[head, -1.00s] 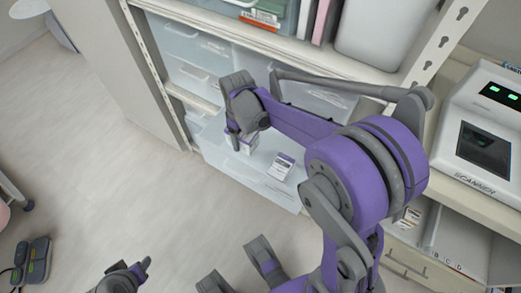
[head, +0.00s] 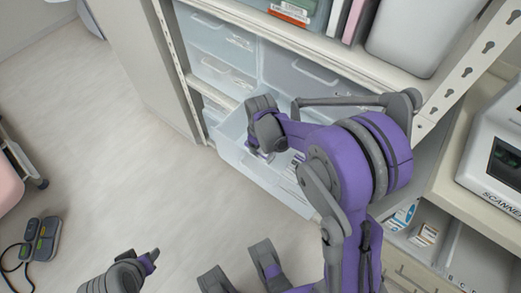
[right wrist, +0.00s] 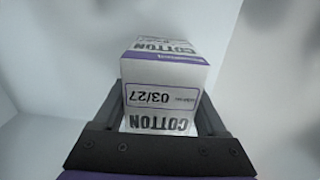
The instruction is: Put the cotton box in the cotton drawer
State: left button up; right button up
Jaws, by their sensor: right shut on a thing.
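The cotton box is white with purple edges and reads "COTTON 03/27" in the right wrist view (right wrist: 165,90). My right gripper (head: 262,140) is shut on it; in the head view the gripper hides most of the box. The gripper is over and partly inside a pulled-out translucent drawer (head: 238,158); pale walls surround the box in the wrist view. I cannot tell whether the box touches the drawer floor. Another small labelled box lies in this drawer, mostly hidden behind my right arm. My left gripper (head: 150,258) is low over the floor, away from the drawer.
Closed translucent drawers (head: 222,40) sit above and behind the open one. A scanner (head: 497,160) stands on the counter at right, above an open compartment with small boxes (head: 425,235).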

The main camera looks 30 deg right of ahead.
jog(key=shift+f, duration=0.2)
jog(key=o, duration=1.5)
jog(key=shift+c, duration=0.2)
jog(key=shift+r, duration=0.1)
jog(key=shift+r, duration=0.25)
notch_tip(320, 180, up, 12)
jog(key=p, duration=0.3)
jog(key=shift+f, duration=0.15)
